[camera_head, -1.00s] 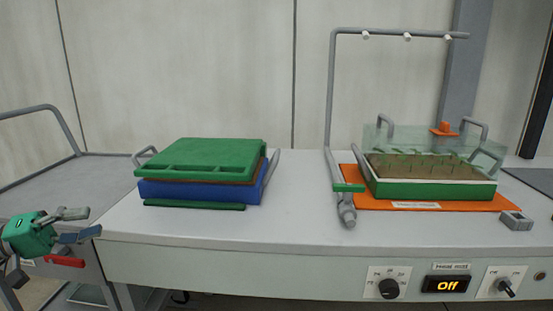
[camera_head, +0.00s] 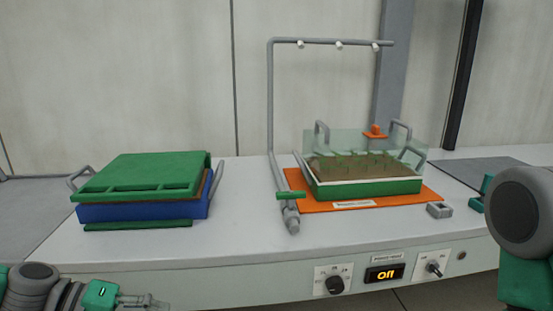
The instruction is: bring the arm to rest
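My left gripper (camera_head: 143,301) is at the bottom left, in front of and below the bench edge. Only part of it shows, at the frame's lower border; its finger gap is not clear, and I see nothing held. My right arm (camera_head: 532,212) comes in at the right edge with a large grey joint. A small green part (camera_head: 484,194) shows beside that joint, probably of my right gripper; its fingers are hidden.
The bench (camera_head: 240,215) carries a blue tray (camera_head: 140,211) with a green lid (camera_head: 145,175), a green planting tray (camera_head: 368,187) on an orange mat (camera_head: 408,201), and a grey spray pipe (camera_head: 271,110). The middle is clear.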

